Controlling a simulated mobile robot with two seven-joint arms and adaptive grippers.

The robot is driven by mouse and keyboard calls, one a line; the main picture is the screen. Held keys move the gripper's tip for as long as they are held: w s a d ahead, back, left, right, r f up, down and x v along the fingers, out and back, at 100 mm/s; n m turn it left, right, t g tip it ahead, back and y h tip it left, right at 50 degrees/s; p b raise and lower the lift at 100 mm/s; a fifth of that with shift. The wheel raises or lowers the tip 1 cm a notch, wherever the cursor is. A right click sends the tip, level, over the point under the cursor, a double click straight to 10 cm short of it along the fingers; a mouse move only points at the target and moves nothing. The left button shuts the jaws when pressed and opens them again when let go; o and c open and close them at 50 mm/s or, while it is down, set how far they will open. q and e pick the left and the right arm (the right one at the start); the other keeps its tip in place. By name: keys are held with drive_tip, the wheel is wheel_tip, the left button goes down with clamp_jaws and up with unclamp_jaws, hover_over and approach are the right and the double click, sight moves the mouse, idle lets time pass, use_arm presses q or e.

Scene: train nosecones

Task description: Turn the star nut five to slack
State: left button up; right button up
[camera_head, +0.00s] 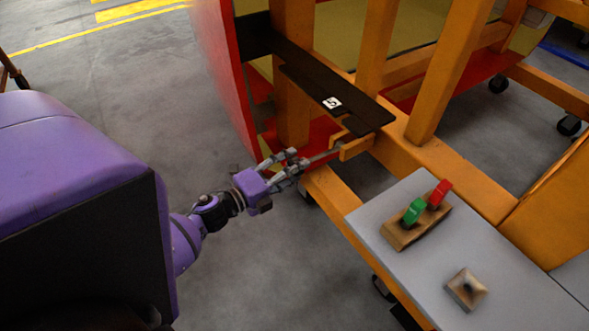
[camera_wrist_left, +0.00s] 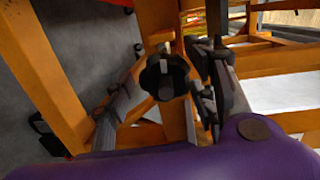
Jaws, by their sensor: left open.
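The star nut five (camera_wrist_left: 164,76) is a black lobed knob in the left wrist view, in front of an orange frame post. My left gripper (camera_head: 293,161) is open. Its fingers show left and right of the knob in the left wrist view; I cannot tell whether they touch it. In the head view the knob is not clearly visible at the fingers. A thin grey rod (camera_head: 325,155) runs from there to an orange bracket (camera_head: 356,147) under a black plate (camera_head: 362,108) with a white label "5" (camera_head: 331,103). My right gripper is not in view.
An orange frame (camera_head: 437,75) surrounds the plate, with a red panel (camera_head: 222,62) to the left. A grey table (camera_head: 412,275) at lower right carries a wooden block (camera_head: 402,236) with green and red pieces, and a small wooden square (camera_head: 467,290). Open floor lies left.

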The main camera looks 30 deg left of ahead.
use_arm(q)
drive_tip(key=f+v, duration=0.1)
drive_tip(key=v, duration=1)
drive_tip(key=shift+s+r, duration=0.15)
drive_tip(key=shift+r, duration=0.3)
drive_tip(key=shift+c, duration=0.2)
